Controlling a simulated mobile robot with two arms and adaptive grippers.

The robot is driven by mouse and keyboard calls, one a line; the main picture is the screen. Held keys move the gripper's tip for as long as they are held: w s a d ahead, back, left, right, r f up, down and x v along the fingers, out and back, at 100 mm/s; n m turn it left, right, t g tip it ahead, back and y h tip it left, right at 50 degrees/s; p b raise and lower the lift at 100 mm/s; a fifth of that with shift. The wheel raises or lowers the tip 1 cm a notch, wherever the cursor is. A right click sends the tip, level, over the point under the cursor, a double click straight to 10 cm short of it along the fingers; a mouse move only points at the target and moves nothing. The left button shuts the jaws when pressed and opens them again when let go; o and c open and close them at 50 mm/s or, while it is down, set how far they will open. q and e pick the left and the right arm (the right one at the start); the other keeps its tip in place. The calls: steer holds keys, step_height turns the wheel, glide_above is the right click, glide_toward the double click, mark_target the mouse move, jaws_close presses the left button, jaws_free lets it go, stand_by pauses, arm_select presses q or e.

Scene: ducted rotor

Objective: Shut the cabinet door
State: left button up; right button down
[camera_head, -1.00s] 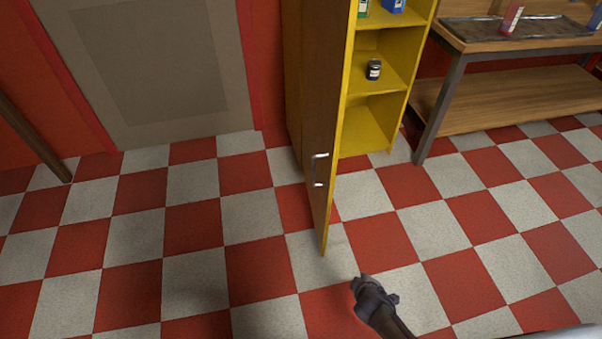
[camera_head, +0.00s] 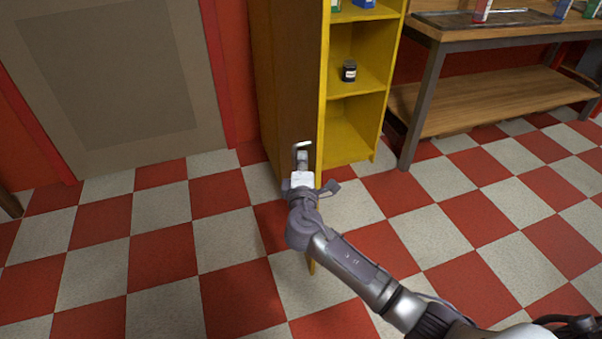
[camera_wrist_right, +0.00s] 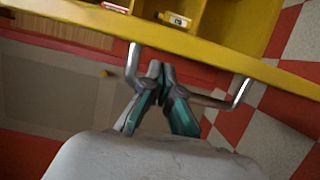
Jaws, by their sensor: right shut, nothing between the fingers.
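The cabinet (camera_head: 345,150) is yellow with open shelves, and its door (camera_head: 290,80) stands swung open toward me, brown face to the left. The metal door handle (camera_head: 302,145) is partly covered by my right gripper (camera_head: 302,160). In the right wrist view the handle (camera_wrist_right: 240,93) shows two posts and a bar. The right fingers (camera_wrist_right: 155,72) are shut and empty, between the posts, overlapping the bar; I cannot tell whether they touch it. My right arm hides the lower door. My left gripper is not in view.
A dark jar (camera_head: 349,70) stands on a cabinet shelf. A wooden workbench (camera_head: 460,100) with a lower shelf stands to the right. The checkered floor (camera_head: 150,250) is clear around the door.

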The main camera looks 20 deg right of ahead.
steer(key=shift+b+x, duration=0.55)
steer(key=shift+x, duration=1.65)
